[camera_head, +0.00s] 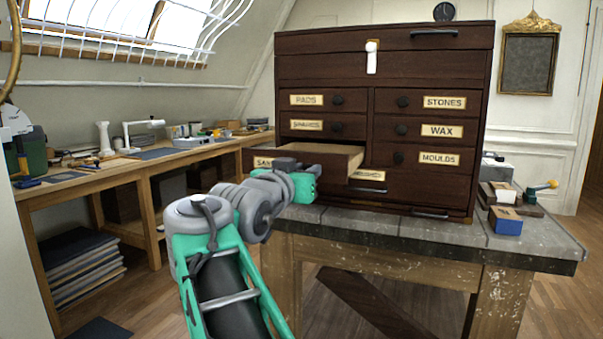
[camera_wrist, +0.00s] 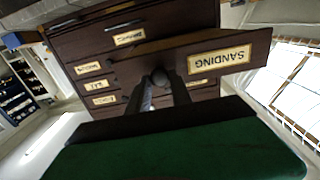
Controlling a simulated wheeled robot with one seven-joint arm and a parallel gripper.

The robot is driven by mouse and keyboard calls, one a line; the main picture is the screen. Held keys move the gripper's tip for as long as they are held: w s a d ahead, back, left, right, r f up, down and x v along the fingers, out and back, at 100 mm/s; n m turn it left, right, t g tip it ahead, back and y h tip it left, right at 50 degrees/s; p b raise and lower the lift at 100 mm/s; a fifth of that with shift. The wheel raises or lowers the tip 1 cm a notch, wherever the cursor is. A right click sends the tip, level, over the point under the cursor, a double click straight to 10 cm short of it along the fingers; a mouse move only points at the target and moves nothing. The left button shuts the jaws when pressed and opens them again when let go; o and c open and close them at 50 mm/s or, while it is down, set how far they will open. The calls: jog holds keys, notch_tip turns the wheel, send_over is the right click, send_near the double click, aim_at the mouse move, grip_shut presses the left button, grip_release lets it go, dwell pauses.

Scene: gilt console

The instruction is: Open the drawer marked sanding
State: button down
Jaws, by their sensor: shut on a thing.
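The sanding drawer (camera_head: 352,160) stands pulled out from the left column of the dark wooden chest (camera_head: 385,65), and its pale inside shows. Its label is partly hidden by my arm in the head view; the wrist view shows the whole SANDING label (camera_wrist: 220,61), upside down. My gripper (camera_wrist: 160,88) is shut on the drawer's round dark knob (camera_wrist: 159,76). In the head view the fingertips and knob are hidden behind my wrist.
Other drawers, marked stones (camera_head: 444,102), wax (camera_head: 441,130) and moulds (camera_head: 438,158), are shut. The chest stands on a worn workbench (camera_head: 400,226). A blue block (camera_head: 506,221) and other small things lie at its right end. A long wooden bench (camera_head: 140,168) runs along the left wall.

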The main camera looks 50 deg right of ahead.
jog(key=c, duration=1.2)
grip_release()
jog(key=shift+o, duration=0.2)
jog(key=shift+a, duration=0.1)
jog(key=v, duration=0.7)
jog(key=shift+a+p, duration=0.3)
jog(key=shift+p, duration=0.1)
jog(key=shift+s+r, duration=0.1)
